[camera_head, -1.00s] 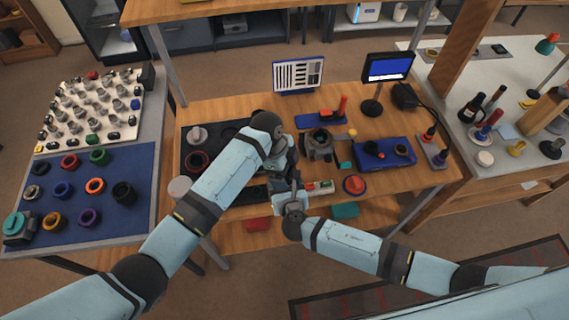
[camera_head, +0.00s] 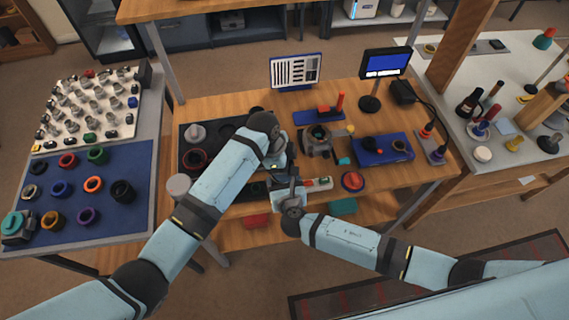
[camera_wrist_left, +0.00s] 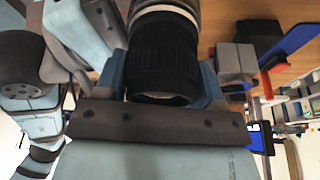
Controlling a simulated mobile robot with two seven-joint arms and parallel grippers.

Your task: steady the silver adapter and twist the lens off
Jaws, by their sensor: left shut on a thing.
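In the left wrist view the lens (camera_wrist_left: 163,55) is a black ribbed barrel with a pale rim at its near end. My left gripper (camera_wrist_left: 162,82) is shut on it, with one light blue finger on each side. A silver ring (camera_wrist_left: 165,15), probably the silver adapter, shows beyond the barrel at the top edge. My right gripper (camera_wrist_left: 112,18) is beside that ring at upper left; whether it touches the ring or is shut is unclear. In the head view both grippers meet near the bench's middle, and my left arm hides the lens and adapter.
A grey clamp-like fixture (camera_head: 317,141) stands right of the grippers. A blue tray (camera_head: 381,149), a red round knob (camera_head: 352,181) and a small monitor (camera_head: 386,64) stand farther right. A black mat (camera_head: 186,176) lies left. Free bench shows at the right front.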

